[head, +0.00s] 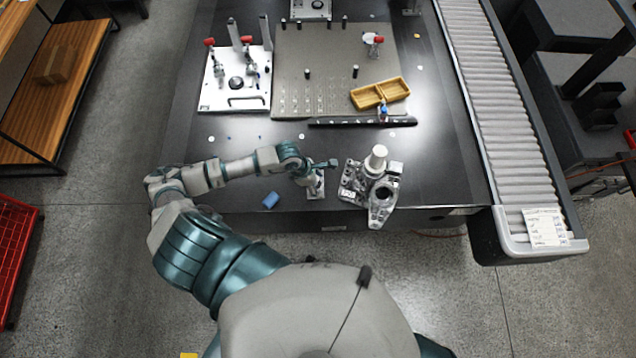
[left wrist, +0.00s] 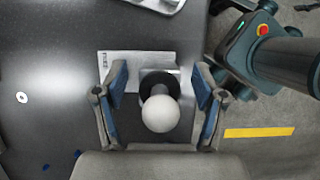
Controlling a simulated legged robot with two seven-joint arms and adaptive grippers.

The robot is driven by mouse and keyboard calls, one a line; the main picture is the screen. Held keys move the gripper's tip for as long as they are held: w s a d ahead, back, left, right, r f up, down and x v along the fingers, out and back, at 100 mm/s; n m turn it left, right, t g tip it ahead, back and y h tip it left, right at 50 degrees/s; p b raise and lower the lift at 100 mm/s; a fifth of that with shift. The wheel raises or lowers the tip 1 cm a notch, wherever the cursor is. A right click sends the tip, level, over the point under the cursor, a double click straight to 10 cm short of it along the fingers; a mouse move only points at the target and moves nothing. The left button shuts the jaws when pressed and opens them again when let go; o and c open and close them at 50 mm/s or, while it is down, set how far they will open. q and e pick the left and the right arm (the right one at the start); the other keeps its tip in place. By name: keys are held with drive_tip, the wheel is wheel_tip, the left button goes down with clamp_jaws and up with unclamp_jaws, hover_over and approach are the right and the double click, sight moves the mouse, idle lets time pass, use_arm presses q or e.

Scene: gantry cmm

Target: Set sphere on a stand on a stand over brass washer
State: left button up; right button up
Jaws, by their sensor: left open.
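My left gripper (left wrist: 158,108) is open, with one finger on each side of the sphere and gaps between. In the head view the left gripper (head: 317,180) is low over the front edge of the table, where the card (head: 316,188) shows in part and the sphere is hard to make out. A small brass-coloured disc (head: 418,36), possibly the brass washer, lies at the far right of the table.
A metal casting (head: 381,200) stands just right of the left gripper. A blue block (head: 271,200) lies to its left. Behind are a fixture plate (head: 215,98), a grey hole plate (head: 300,60) and a wooden tray (head: 366,99). A roller conveyor (head: 490,90) runs along the right.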

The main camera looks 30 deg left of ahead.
use_arm(q)
drive_tip(key=v, duration=1.1)
drive_tip(key=shift+r, duration=0.35)
drive_tip(key=shift+a, duration=0.15)
